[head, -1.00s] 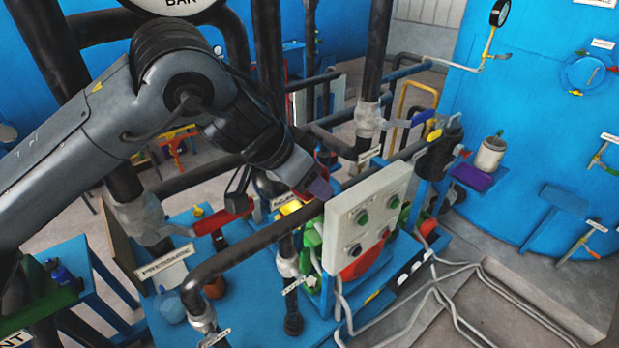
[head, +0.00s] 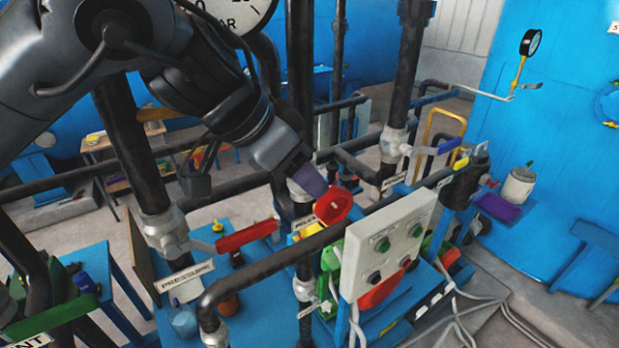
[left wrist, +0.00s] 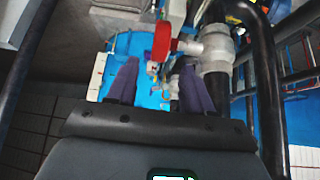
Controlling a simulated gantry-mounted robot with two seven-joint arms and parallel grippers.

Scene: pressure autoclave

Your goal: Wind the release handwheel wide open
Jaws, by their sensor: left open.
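The release handwheel (head: 333,205) is a red wheel on a valve on the dark vertical pipe, left of the white control box. In the left wrist view a red wheel (left wrist: 161,41), seen nearly edge-on, sits on a short metal stem from a pipe fitting. My left gripper (head: 314,182) has purple fingers and is just above and left of the wheel in the head view. In the left wrist view its fingers (left wrist: 158,72) are spread with nothing held between them, and the wheel lies beyond the tips. My right gripper is not in view.
A red lever handle (head: 247,236) on the pressurise valve lies left of the wheel. A dark pipe (head: 290,246) runs in front. The white control box (head: 388,245) with several buttons stands close on the right. A blue-handled valve (head: 449,146) is farther right.

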